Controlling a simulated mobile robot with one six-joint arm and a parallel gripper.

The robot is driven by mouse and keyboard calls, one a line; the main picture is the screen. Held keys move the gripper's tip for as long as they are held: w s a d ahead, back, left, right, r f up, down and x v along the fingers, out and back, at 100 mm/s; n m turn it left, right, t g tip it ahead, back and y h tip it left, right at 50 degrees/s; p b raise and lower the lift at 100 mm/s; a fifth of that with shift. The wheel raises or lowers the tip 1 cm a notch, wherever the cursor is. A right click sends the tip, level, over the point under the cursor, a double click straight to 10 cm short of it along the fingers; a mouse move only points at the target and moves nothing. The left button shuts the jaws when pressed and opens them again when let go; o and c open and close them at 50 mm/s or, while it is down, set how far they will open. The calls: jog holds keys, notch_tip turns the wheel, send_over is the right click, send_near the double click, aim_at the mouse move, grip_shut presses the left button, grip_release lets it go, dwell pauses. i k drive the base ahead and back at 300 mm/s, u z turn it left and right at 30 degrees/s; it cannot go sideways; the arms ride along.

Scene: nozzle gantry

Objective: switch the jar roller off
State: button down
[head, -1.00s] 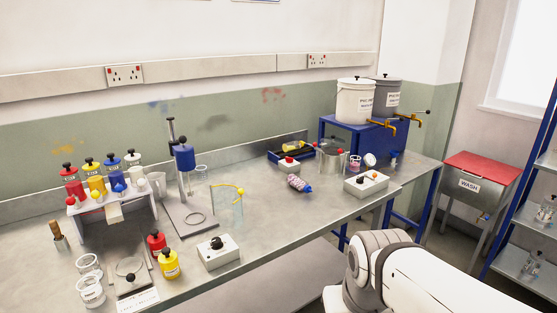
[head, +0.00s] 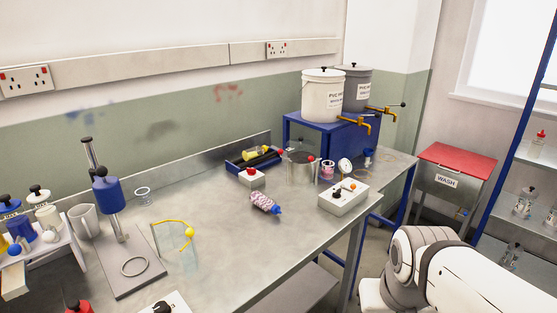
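The jar roller (head: 262,163) seems to be the low blue and black unit by the back wall of the bench. A yellow-green jar (head: 250,156) lies on its side on it. A small white box with a red button (head: 251,176) stands right in front of it. Whether the roller is turning cannot be told. A larger white control box (head: 343,199) with a dark knob and an orange part sits near the bench's right front edge. My arm shows at the lower right, off the bench; my gripper is out of view.
A patterned bottle with a blue cap (head: 265,203) lies in front of the small box. A metal pot (head: 301,168) stands to its right. White and grey buckets with yellow taps stand on a blue stand (head: 330,135). A mixer stand (head: 120,255) is at left. Bench middle is mostly clear.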

aim_at(252, 172)
jog(key=u, duration=0.15)
jog(key=i, duration=1.15)
jog(key=u, duration=0.7)
